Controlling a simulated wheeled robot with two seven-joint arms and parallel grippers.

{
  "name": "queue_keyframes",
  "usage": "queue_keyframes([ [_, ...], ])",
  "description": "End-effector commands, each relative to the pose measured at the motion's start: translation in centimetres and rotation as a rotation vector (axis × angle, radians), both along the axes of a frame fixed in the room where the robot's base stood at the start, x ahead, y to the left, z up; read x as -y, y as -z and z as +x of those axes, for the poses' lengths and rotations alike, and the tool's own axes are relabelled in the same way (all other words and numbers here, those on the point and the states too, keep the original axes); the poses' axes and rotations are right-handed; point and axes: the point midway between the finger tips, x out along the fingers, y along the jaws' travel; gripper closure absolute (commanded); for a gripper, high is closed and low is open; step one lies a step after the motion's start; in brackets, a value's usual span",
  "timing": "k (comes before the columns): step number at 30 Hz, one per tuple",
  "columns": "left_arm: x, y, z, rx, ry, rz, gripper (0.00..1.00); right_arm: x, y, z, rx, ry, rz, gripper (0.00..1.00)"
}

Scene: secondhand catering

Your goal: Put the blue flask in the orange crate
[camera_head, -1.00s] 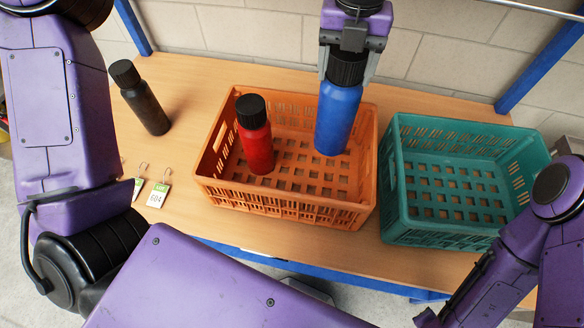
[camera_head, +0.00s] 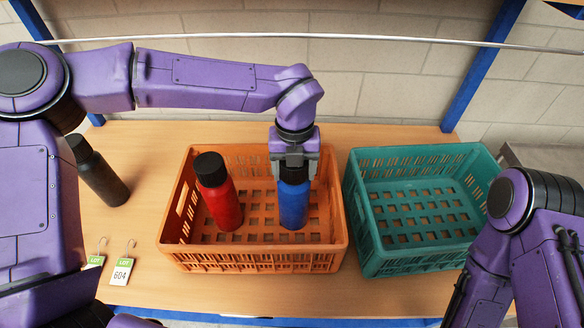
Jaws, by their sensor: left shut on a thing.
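The blue flask (camera_head: 293,205) with a black cap stands upright inside the orange crate (camera_head: 250,262), in its right half. My left gripper (camera_head: 293,172) reaches in from above and is shut on the blue flask near its cap. A red flask (camera_head: 222,205) with a black cap stands in the left half of the same crate, slightly apart from the blue one. The cap of the blue flask is partly hidden by the gripper. My right arm shows at the right edge, but its gripper is out of view.
An empty teal crate (camera_head: 372,262) stands to the right of the orange one. A black flask (camera_head: 102,178) stands on the wooden table (camera_head: 135,225) at the left. Lot tags (camera_head: 121,272) lie near the front left. A metal rail (camera_head: 400,42) crosses at the back.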

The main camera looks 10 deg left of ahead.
Motion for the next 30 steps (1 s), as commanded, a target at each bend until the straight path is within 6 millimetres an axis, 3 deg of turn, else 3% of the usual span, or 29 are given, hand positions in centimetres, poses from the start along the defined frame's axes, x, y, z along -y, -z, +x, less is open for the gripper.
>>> queue_keyframes([
  [12, 0.0, 0.9, 0.0, 0.001, 0.000, -0.002, 1.00, 0.0, 0.2, 0.0, 0.000, 0.000, 0.000, 0.57],
  [13, 0.0, 0.9, 0.0, 0.000, 0.000, -0.001, 0.23, 0.0, 0.1, 0.0, 0.000, 0.000, 0.000, 0.57],
  [15, 0.0, 0.8, 0.0, 0.000, 0.000, -0.001, 0.07, 0.0, 0.0, 0.0, 0.000, 0.000, 0.000, 0.57],
  [26, 0.0, 0.0, 0.1, 0.004, 0.000, -0.001, 0.07, 0.0, 0.0, 0.0, 0.000, 0.000, 0.000, 0.57],
  [30, 0.1, -2.9, 0.1, 0.007, -0.002, -0.002, 0.07, 0.0, 0.7, 0.0, 0.000, 0.000, 0.000, 0.57],
])
